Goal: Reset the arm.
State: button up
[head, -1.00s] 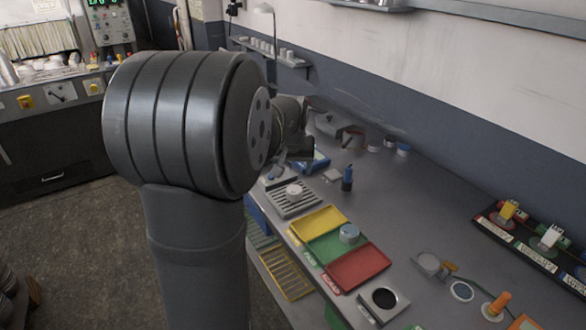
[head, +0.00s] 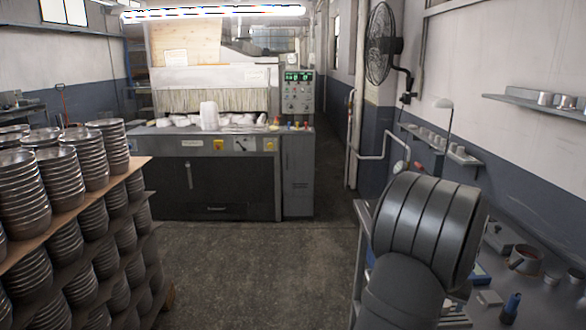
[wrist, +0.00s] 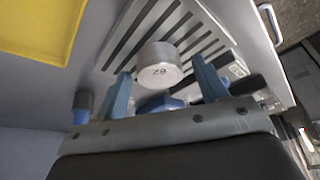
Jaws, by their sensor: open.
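My gripper (wrist: 160,68) shows in the wrist view with its two blue fingers spread apart. A small grey metal cylinder with digits on its face (wrist: 160,72) shows beyond and between the fingers, with no finger seen closed on it. It stands on a grey slatted rack (wrist: 118,42). In the head view a big dark ribbed joint of my arm (head: 425,230) fills the lower right, and my gripper is hidden there.
Stacks of round metal pans (head: 85,165) stand on a rack at left. A machine with a fringed opening (head: 215,170) stands at the back. Open floor lies between.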

jog(key=shift+r, duration=1.5)
